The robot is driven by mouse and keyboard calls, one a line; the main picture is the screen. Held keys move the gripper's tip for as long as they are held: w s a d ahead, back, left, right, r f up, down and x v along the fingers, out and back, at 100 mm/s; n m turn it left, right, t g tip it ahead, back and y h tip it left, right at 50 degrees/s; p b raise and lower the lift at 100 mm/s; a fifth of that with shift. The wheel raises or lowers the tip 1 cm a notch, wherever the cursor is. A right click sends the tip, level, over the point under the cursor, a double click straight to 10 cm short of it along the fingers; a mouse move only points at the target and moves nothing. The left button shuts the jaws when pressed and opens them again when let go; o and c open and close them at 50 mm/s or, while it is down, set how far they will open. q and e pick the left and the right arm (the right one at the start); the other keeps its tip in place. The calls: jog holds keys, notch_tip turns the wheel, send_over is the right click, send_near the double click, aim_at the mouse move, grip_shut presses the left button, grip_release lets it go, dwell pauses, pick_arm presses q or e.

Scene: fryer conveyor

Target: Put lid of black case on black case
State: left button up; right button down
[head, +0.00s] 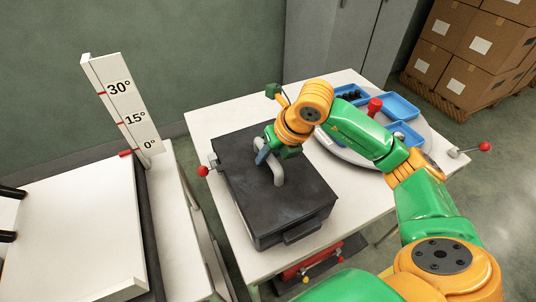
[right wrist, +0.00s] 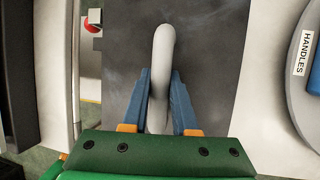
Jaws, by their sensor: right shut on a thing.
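The black case (head: 265,238) stands on the white table, with a bar handle on its near side. Its black lid (head: 300,197) lies over the top and looks level and lined up with the case; I cannot tell whether a thin gap is left between them. A grey arched handle (head: 279,174) rises from the lid. My right gripper (head: 265,157) is shut on this handle. In the right wrist view its blue fingers (right wrist: 161,90) stand on both sides of the grey handle (right wrist: 163,45), above the dark lid (right wrist: 213,60). My left gripper is out of view.
A round grey tray (head: 345,153) with blue bins (head: 400,106) stands at the back right of the table (head: 205,122). A red-knobbed lever (head: 202,171) is left of the case. A white angle gauge (head: 122,105) rises further left.

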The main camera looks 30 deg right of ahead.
jog(key=shift+c, duration=1.4)
grip_release()
notch_tip(320, 180, up, 7)
jog(key=p, duration=0.5)
jog(key=shift+r+p, duration=0.1)
jog(key=shift+p, duration=0.3)
